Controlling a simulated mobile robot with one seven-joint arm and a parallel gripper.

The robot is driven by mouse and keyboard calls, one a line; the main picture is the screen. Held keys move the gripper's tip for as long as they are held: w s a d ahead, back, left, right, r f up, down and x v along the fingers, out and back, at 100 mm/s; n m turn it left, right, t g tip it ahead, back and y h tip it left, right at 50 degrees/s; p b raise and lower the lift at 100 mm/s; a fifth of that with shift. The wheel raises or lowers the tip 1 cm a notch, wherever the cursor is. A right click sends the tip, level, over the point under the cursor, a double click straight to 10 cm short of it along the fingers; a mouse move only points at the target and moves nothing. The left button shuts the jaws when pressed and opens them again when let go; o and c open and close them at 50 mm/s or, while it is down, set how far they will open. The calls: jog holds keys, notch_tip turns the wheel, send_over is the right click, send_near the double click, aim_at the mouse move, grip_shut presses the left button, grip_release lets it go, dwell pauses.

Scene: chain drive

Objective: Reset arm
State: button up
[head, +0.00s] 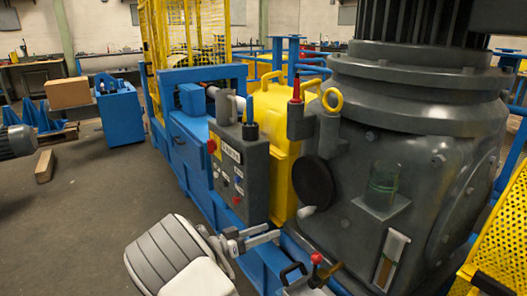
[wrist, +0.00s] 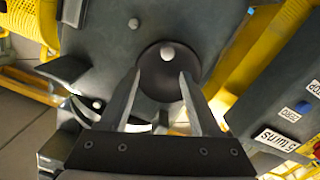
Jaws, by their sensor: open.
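My gripper (head: 277,233) is in the lower middle of the head view, with its two pale fingers apart and nothing seen between them. It is in front of the blue base, below the grey control box (head: 238,170) and left of the large grey machine housing (head: 400,190). In the wrist view my gripper (wrist: 160,78) points toward a dark round disc (wrist: 155,88) on the grey housing. A small pale knob (wrist: 167,52) shows near the disc. The gap between fingertips and disc cannot be told. The same dark disc shows in the head view (head: 313,182).
A yellow guard box (head: 270,130) stands behind the control box. A red-handled lever (head: 315,260) stands close right of my gripper. A yellow mesh guard (head: 495,245) is at lower right. A cardboard box (head: 68,93) sits at left. The floor (head: 85,215) at left is mostly open.

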jog(key=s+d+r+n+g+y, duration=0.1)
jog(key=s+d+r+g+y, duration=0.65)
jog(key=s+d+r, duration=0.4)
jog(key=s+d+r+n+t+y, duration=0.1)
jog(key=s+r+n+t+y, duration=0.2)
jog(key=s, duration=0.7)
jog(key=s+d+r+n+t+y, duration=0.15)
jog(key=s+r+n+y, duration=0.3)
jog(key=s, duration=0.65)
notch_tip(320, 180, up, 24)
jog(key=p, duration=2.4)
jog(key=shift+w+f+m+p, duration=0.25)
jog(key=shift+m+p, duration=0.1)
jog(key=shift+m, duration=0.1)
jog(key=shift+c, duration=1.1)
